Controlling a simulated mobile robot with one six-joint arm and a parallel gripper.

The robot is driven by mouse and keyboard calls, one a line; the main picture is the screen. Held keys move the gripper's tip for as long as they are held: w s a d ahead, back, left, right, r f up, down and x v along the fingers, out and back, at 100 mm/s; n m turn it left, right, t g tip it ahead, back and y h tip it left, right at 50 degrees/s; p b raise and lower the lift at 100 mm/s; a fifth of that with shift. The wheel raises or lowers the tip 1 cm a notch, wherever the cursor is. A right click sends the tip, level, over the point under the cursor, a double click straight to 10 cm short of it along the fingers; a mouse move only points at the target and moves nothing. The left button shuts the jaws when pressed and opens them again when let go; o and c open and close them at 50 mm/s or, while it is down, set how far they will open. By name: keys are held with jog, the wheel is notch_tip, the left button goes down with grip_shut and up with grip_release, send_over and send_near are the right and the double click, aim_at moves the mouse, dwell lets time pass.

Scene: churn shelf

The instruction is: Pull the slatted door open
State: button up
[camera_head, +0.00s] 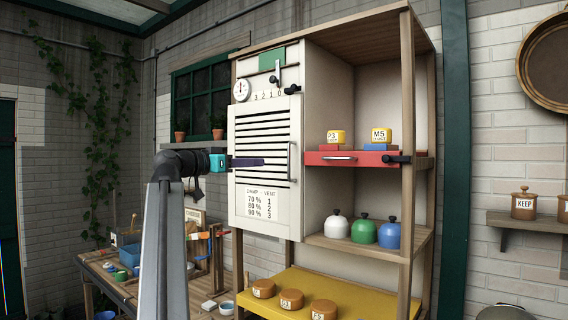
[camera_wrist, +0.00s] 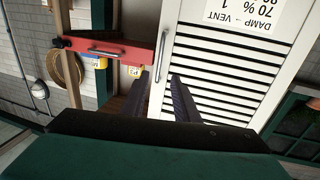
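The slatted door (camera_head: 252,203) is white with dark horizontal slots and looks shut on the left half of the cabinet. It also shows upside down in the wrist view (camera_wrist: 250,60). Its upright metal handle (camera_head: 291,163) is near the door's right edge. My gripper (camera_head: 263,161) reaches in from the left in front of the slots, its tips left of the handle in the head view. In the wrist view the two dark fingers (camera_wrist: 161,77) are apart, with the handle (camera_wrist: 163,65) showing between their tips. Whether the fingers reach around it, I cannot tell.
A lever (camera_head: 278,72) on a 3-2-1-0 scale, a dial gauge (camera_head: 241,90) and a black knob (camera_head: 292,89) are above the slots. A red drawer (camera_head: 345,158) with yellow blocks is at the right. Several coloured jars (camera_head: 363,231) stand below it. A cluttered workbench (camera_head: 190,300) is at lower left.

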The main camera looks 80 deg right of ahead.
jog(key=p+x, duration=0.4)
jog(key=x, duration=0.9)
jog(key=shift+s+d+p, duration=0.2)
jog(key=shift+s+p, duration=0.05)
jog(key=shift+p, duration=0.1)
grip_shut()
